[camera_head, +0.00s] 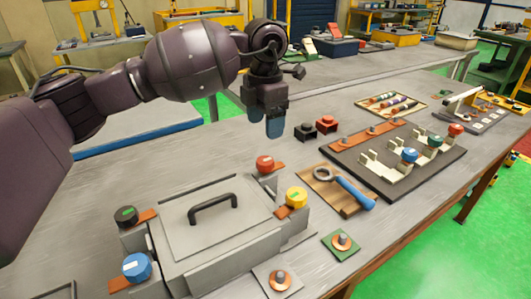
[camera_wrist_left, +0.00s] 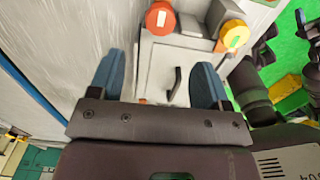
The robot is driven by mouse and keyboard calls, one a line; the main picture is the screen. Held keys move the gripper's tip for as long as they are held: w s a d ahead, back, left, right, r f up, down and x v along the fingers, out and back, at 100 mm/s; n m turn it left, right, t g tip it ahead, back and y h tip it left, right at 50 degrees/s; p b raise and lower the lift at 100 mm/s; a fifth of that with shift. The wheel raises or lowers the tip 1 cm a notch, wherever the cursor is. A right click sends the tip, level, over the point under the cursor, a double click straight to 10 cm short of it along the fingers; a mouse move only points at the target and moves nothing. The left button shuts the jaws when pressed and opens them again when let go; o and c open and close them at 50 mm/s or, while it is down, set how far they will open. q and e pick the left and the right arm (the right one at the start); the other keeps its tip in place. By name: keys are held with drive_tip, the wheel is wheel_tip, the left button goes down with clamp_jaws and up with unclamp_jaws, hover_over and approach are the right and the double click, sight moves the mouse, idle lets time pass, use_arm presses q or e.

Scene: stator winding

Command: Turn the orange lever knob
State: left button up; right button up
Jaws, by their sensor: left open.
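An orange-red knob (camera_head: 265,163) sits on an orange lever at the back corner of a grey box (camera_head: 225,245) with a black handle. An orange knob (camera_wrist_left: 160,18) also shows at the top of the left wrist view, beside a yellow one (camera_wrist_left: 234,35). My left gripper (camera_head: 275,122) hangs above the table behind the box, its blue fingers pointing down. It is apart from the knob and higher in the picture. In the left wrist view, its fingers (camera_wrist_left: 158,68) are spread with nothing between them. My right gripper is not in view.
A blue-handled wrench (camera_head: 352,190) lies on a wooden board to the right. A dark board (camera_head: 430,175) carries levers with coloured knobs. Bare table lies left of the box.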

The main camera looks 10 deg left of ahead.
sight(265, 160)
use_arm(q)
wheel_tip(265, 160, down, 8)
drive_tip(key=shift+f+b, duration=0.25)
drive_tip(key=shift+b, duration=0.25)
drive_tip(key=shift+f, duration=0.7)
